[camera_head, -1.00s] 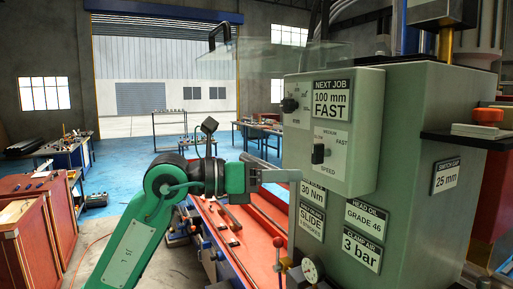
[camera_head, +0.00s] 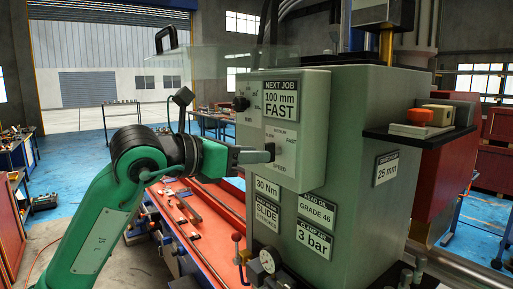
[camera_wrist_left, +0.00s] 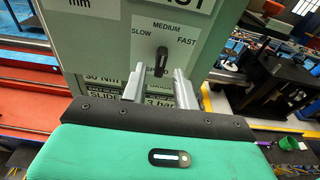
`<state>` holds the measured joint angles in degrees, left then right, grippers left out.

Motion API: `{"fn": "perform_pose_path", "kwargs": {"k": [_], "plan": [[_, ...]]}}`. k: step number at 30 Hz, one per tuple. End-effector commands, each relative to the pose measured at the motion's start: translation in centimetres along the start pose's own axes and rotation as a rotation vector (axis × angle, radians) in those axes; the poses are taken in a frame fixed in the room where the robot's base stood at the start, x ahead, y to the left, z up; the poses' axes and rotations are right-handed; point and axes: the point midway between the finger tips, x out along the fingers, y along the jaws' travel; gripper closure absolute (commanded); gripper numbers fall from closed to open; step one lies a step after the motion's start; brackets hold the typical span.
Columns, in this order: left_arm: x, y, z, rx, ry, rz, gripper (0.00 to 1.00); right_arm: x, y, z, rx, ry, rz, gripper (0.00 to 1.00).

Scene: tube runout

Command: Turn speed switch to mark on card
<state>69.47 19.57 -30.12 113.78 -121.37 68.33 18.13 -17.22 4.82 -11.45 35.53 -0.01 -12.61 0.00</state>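The speed switch is a black lever (camera_head: 270,151) on a pale plate on the front of the green control box. In the left wrist view the lever (camera_wrist_left: 161,62) stands roughly upright, below the word MEDIUM, with SLOW at left and FAST at right. The card (camera_head: 287,98) above it reads NEXT JOB, 100 mm, FAST. My left gripper (camera_head: 264,157) is at the switch. In the left wrist view its two fingers (camera_wrist_left: 158,87) are apart, with the lever in line with the gap between them; contact cannot be told. My right gripper is not in view.
A second black knob (camera_head: 241,104) sits left of the card. A clear panel (camera_head: 205,57) with a black handle is above my left arm. An orange-red machine bed (camera_head: 185,215) runs beneath my arm.

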Motion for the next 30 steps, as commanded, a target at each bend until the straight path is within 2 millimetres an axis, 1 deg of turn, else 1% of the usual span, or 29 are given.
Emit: {"fn": "perform_pose_path", "kwargs": {"k": [1,3,4,15,23,24,28,30], "plan": [[0.6,-0.1,0.4,-0.001,0.000,-0.002,0.70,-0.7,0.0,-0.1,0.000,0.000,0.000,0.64],[1.4,-0.1,0.4,-0.001,0.001,-0.002,0.70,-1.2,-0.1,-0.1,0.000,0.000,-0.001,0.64],[1.6,0.0,0.2,-0.001,0.000,-0.001,0.70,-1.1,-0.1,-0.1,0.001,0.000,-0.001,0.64],[1.7,-0.1,-0.1,0.000,0.000,0.000,0.70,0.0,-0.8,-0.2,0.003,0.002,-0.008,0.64],[1.7,-0.1,0.1,0.000,0.000,0.000,0.70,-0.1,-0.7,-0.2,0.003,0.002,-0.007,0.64],[1.7,-0.1,0.1,0.000,0.000,0.000,0.74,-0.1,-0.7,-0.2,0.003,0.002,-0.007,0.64],[1.7,-0.1,0.1,0.000,-0.001,0.000,0.99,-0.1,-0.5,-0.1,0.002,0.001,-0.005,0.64],[1.7,-0.1,0.1,0.000,-0.001,0.000,1.00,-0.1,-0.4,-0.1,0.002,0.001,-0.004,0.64]]}}
